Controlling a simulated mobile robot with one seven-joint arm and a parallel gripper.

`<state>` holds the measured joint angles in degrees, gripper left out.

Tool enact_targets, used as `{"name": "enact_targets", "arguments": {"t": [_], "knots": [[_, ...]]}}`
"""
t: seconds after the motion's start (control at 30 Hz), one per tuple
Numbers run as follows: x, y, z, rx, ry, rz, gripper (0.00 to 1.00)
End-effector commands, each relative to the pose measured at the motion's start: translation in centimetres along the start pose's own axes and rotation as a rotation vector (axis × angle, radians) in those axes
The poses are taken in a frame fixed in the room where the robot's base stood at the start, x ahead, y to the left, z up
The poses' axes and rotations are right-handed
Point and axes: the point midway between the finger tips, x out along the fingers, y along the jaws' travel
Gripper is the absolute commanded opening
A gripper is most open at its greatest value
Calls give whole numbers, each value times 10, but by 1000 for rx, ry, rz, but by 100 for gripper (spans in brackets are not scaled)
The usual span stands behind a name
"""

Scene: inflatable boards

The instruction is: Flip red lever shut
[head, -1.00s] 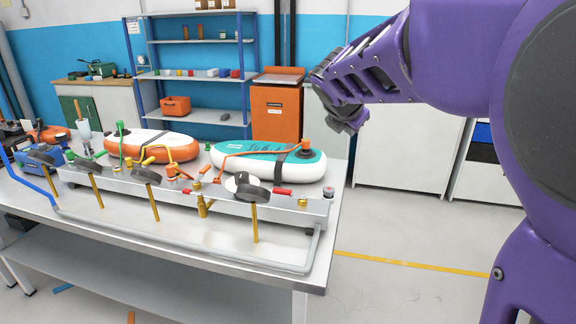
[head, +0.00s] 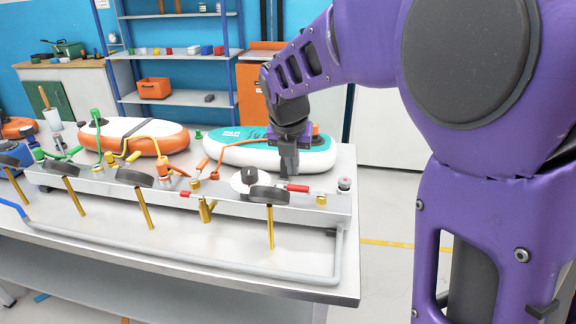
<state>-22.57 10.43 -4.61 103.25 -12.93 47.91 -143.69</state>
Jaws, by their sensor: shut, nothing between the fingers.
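A red lever handle (head: 298,188) lies flat along the front of the metal manifold (head: 100,187), near its right end. A second, shorter red handle (head: 184,194) is further left, beside a brass fitting. I cannot tell from the picture which one the task means. My gripper (head: 288,172) points down, shut and empty, just above and behind the right red handle in the picture. I cannot tell whether it touches anything. It hides part of the teal and white board behind it.
A teal and white board (head: 235,152) and an orange and white board (head: 170,140) lie behind the manifold. Orange levers (head: 203,164) and hoses are close by on the left. The bench's front strip (head: 130,235) is mostly clear.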

Motion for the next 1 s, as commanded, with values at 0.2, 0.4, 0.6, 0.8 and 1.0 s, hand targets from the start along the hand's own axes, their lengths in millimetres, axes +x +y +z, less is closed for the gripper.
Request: {"name": "enact_targets", "arguments": {"t": [0.2,0.4,0.6,0.8,1.0], "knots": [[34,0,-2,-2,4,-3,0],[70,0,-2,0,3,-2,0],[92,0,0,0,0,-1,0],[98,0,0,1,-1,-1,0],[97,0,0,1,-1,0,0]]}}
